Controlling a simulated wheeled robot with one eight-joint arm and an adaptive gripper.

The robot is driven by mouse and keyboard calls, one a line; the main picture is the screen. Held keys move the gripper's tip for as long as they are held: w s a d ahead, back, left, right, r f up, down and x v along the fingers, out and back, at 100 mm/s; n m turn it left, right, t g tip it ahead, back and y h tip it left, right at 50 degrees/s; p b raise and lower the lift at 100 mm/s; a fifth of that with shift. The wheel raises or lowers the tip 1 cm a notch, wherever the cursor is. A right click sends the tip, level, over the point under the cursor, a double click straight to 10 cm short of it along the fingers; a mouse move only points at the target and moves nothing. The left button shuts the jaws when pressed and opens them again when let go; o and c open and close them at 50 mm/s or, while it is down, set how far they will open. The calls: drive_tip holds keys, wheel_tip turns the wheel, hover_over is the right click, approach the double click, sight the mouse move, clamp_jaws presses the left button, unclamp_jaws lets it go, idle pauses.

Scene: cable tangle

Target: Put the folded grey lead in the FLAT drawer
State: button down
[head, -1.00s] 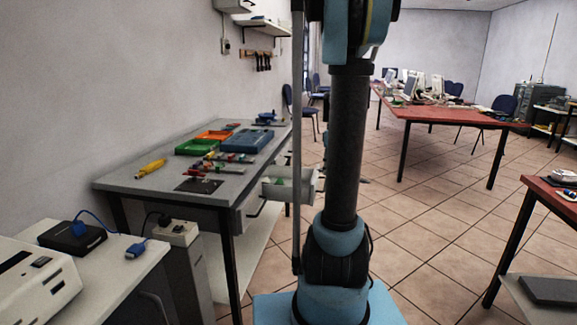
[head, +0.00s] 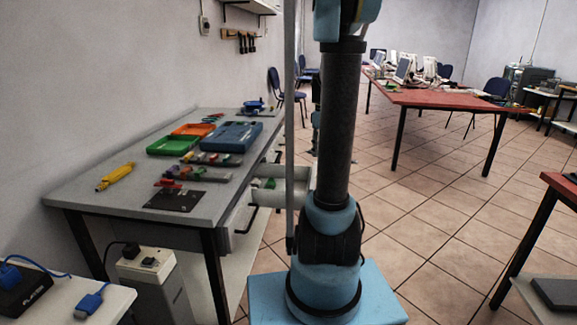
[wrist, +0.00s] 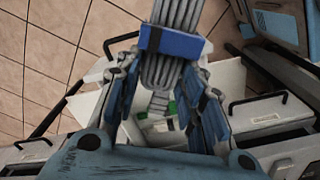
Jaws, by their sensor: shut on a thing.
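My gripper (wrist: 158,72) shows in the wrist view, its fingers on both sides of the folded grey lead (wrist: 166,72). It is shut on the lead, a bundle of parallel grey strands with a blue band (wrist: 174,42) around it. The lead's upper part runs out of the picture. Behind the gripper is an open white drawer (wrist: 217,78) with something green inside, partly hidden by the fingers. In the head view an open drawer (head: 297,190) sticks out from the workbench. I cannot read a FLAT label. The gripper is outside the head view.
The grey workbench (head: 110,200) at the left bears green (head: 172,146), orange (head: 193,129) and blue (head: 234,136) trays, a yellow tool (head: 115,176) and small coloured parts. A red-topped table (head: 440,97) stands at the back right.

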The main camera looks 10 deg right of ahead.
sight(291, 187)
drive_tip(key=shift+w+a, duration=0.15)
drive_tip(key=shift+w, duration=0.1)
drive_tip(key=shift+w+a+f+m, duration=0.2)
drive_tip(key=shift+w+f+m, duration=0.05)
drive_tip(key=shift+w+m, duration=0.05)
drive_tip(key=w+a+f+m, duration=0.9)
drive_tip(key=w+f+m, duration=0.2)
drive_tip(key=f+m, duration=0.1)
drive_tip(key=shift+s+f, duration=0.15)
drive_tip(key=shift+f, duration=1.45)
drive_tip(key=shift+s+f, duration=0.1)
drive_tip(key=shift+f, duration=1.5)
drive_tip(key=shift+f, duration=0.5)
drive_tip(key=c, duration=1)
unclamp_jaws()
